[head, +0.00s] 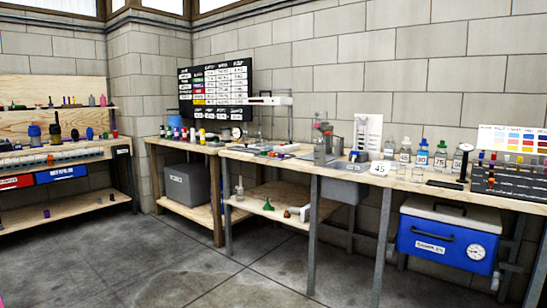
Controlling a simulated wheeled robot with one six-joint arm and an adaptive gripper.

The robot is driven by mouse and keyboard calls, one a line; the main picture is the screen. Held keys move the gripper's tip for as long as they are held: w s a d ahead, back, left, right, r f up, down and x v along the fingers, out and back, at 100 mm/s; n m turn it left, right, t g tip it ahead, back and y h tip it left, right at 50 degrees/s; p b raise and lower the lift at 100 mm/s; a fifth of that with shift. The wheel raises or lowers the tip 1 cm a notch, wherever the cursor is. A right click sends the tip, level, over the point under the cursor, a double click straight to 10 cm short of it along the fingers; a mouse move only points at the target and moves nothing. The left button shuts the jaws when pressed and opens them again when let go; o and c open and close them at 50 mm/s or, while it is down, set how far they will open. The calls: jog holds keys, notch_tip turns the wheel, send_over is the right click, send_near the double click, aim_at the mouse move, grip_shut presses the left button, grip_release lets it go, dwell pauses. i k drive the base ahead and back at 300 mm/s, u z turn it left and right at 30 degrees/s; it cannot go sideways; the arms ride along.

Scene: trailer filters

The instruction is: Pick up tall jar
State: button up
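My gripper is not in view. I cannot tell for sure which thing is the tall jar. On the right workbench (335,172) stands a row of clear jars with labels: one at the left of the row (389,148), one beside it (405,150), one with a blue label (422,153) and another (440,156). On the left bench stands a tall dark bottle with a narrow neck (57,128), next to a shorter dark blue jar (34,134). All stand upright. Nothing touches them that I can see.
A dark board with coloured labels (214,84) leans at the wall. A blue cooler (447,237) and a grey box (186,186) sit under the benches. A dark rack (508,179) stands at the right end. The concrete floor (170,255) in front is clear.

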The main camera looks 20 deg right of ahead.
aim_at(319, 142)
jog(key=u, duration=0.5)
jog(key=i, duration=2.75)
jog(key=z, duration=1.25)
jog(key=i, duration=0.85)
jog(key=z, duration=0.95)
